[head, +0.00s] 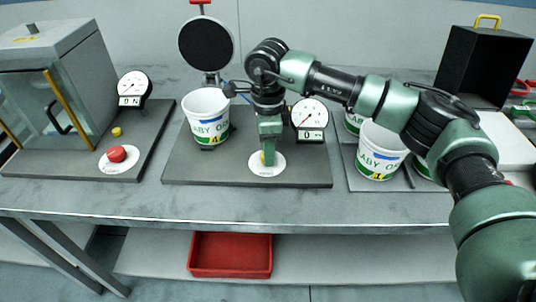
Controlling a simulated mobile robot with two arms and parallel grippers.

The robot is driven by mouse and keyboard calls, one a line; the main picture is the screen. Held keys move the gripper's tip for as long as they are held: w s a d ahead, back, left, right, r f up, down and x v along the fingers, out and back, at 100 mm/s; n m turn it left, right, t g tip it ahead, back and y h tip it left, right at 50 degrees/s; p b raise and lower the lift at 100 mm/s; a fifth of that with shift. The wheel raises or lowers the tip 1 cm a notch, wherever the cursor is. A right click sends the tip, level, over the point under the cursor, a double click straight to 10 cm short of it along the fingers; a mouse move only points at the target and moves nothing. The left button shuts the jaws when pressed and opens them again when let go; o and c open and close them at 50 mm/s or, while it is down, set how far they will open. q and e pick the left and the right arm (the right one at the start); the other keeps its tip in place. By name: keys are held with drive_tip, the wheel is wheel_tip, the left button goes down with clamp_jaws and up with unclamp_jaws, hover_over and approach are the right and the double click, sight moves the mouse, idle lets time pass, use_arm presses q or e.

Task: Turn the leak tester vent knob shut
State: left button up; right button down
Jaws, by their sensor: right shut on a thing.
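The leak tester (305,176) is the dark base plate in the middle of the table. Its vent knob sits on a round white label plate (279,164) near the front; only a bit of yellow shows, the rest is hidden by my right gripper (268,152). My right gripper points down and is shut on the knob. A gauge (309,114) stands behind it to the right. A white tub (206,117) stands on the tester at the left, below a round black disc (206,44). My left gripper is not in view.
A glass-fronted cabinet (60,85) stands at the left, with a gauge (134,88) and red button (116,154) on its base. More tubs (381,151) stand right of the tester, partly behind my right arm. A black box (482,68) stands at the back right. A red bin (230,256) sits on the lower shelf.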

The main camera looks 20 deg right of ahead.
drive_tip(key=shift+r+n, duration=0.15)
drive_tip(key=shift+n, duration=0.15)
drive_tip(key=shift+w, duration=0.1)
drive_tip(key=c, duration=1.1)
unclamp_jaws()
drive_tip(key=shift+o, duration=0.2)
wheel_tip(320, 180, up, 8)
drive_tip(key=shift+f+b, duration=0.2)
drive_tip(key=shift+b, duration=0.6)
